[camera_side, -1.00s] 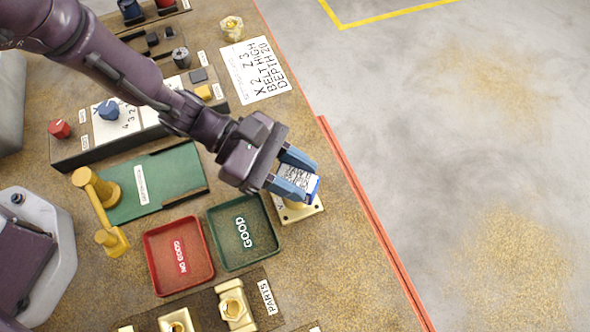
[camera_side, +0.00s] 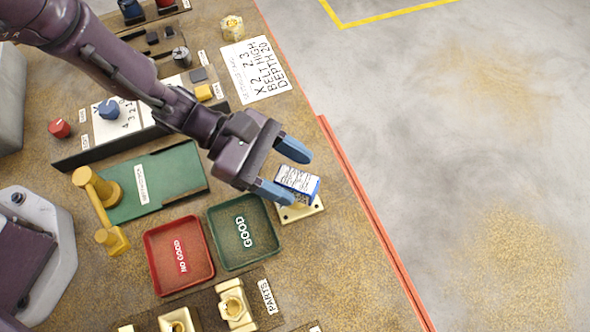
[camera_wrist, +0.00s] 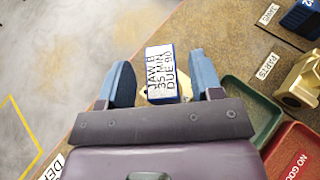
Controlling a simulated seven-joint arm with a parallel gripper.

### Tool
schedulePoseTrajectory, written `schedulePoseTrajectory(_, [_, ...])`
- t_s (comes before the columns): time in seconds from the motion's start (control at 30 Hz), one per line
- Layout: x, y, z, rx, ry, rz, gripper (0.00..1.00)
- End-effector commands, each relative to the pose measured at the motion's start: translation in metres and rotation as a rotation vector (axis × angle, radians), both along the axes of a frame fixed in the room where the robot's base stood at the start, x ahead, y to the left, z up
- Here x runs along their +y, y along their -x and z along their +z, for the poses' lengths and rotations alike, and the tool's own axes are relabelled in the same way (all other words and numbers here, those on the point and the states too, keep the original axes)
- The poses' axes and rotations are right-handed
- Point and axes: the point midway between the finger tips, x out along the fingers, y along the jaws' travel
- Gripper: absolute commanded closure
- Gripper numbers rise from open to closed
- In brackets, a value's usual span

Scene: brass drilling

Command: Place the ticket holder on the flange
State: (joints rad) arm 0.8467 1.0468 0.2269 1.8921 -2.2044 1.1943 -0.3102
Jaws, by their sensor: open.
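The ticket holder (camera_side: 297,183) is a small blue block with a white printed ticket on its face. It sits on the brass flange (camera_side: 302,213), whose square base shows beneath it near the table's right edge. In the wrist view the ticket holder (camera_wrist: 161,72) stands between the two fingers, with a gap on each side. A little of the flange (camera_wrist: 184,88) shows beside it there. My gripper (camera_side: 287,171) is open, its blue fingers spread apart and clear of the holder; it also shows in the wrist view (camera_wrist: 163,85).
The green GOOD tray (camera_side: 270,262) and red NO GOOD tray (camera_side: 165,290) stand just left of and below the flange. A white instruction sheet (camera_side: 236,70) lies farther back. The table's red edge (camera_side: 370,218) runs close on the right, with floor beyond.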

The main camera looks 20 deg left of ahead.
Motion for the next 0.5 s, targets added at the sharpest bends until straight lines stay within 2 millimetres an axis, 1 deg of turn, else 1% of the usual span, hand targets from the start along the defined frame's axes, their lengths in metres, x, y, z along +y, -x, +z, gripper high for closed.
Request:
schedulePoseTrajectory(0.03, [0.01,-0.002,0.004,0.001,0.001,0.006,0.41])
schedulePoseTrajectory(0.3, [0.064,-0.002,0.027,0.0,0.002,0.008,0.41])
schedulePoseTrajectory(0.4, [0.08,-0.001,0.034,0.001,0.002,0.006,0.41])
schedulePoseTrajectory(0.5, [0.091,0.0,0.038,0.001,0.002,0.004,0.41])
